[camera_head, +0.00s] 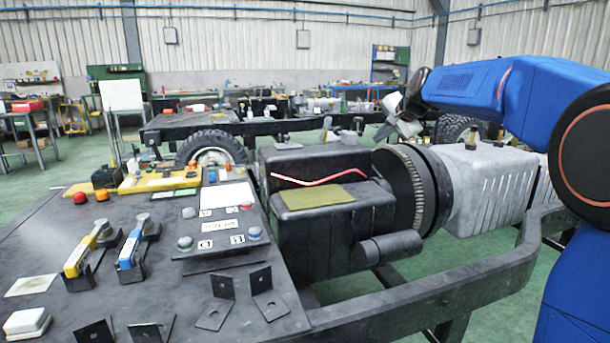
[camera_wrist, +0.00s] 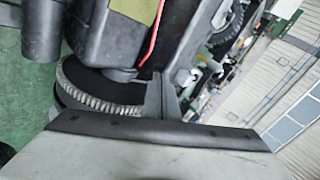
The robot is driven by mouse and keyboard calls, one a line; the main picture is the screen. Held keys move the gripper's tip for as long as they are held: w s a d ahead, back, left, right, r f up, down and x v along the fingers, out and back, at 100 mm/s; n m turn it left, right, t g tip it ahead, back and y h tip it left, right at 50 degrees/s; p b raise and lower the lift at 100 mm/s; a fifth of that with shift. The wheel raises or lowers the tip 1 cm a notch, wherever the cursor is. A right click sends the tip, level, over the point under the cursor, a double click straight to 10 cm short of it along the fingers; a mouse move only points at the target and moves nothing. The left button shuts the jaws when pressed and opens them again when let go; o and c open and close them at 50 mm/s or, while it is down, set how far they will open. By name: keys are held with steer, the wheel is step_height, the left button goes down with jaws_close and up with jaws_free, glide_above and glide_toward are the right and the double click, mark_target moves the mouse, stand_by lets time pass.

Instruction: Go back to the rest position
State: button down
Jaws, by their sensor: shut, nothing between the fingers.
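My gripper (camera_wrist: 159,76) shows in the wrist view as two dark grey fingers pressed together, with nothing between them. In the head view my blue arm reaches in from the right, and the gripper end (camera_head: 397,125) hangs above the dark engine block (camera_head: 335,238), near the toothed flywheel (camera_head: 416,190). The wrist view shows the flywheel (camera_wrist: 105,95) and a red cable (camera_wrist: 153,35) close to the fingers in the picture. I cannot tell the exact gap between the fingertips and the engine.
A dark workbench (camera_head: 130,240) at the left carries yellow and blue handled tools, a button panel (camera_head: 220,220) and metal brackets. A grey gearbox (camera_head: 485,185) lies under my arm. A chassis rail (camera_head: 450,285) runs along the front. Green floor is open at the far left.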

steer(key=s+d+f+n+g+h, duration=0.1)
steer(key=s+f+n, duration=0.25)
steer(key=s, duration=1.05)
steer(key=s+d+f+n+g, duration=0.15)
steer(key=s+f, duration=0.35)
steer(key=s, duration=0.9)
steer(key=s+d+f+n+g+h, duration=0.1)
steer(key=s+f+n, duration=0.2)
steer(key=s+f, duration=0.6)
steer(key=s+d+f+n+g+h, duration=0.1)
steer(key=s+f+n, duration=0.1)
steer(key=s+f, duration=0.7)
steer(key=s, duration=0.8)
steer(key=shift+s+d+n, duration=0.3)
steer(key=shift+s+n, duration=0.05)
steer(key=shift+n, duration=0.05)
steer(key=shift+g, duration=0.25)
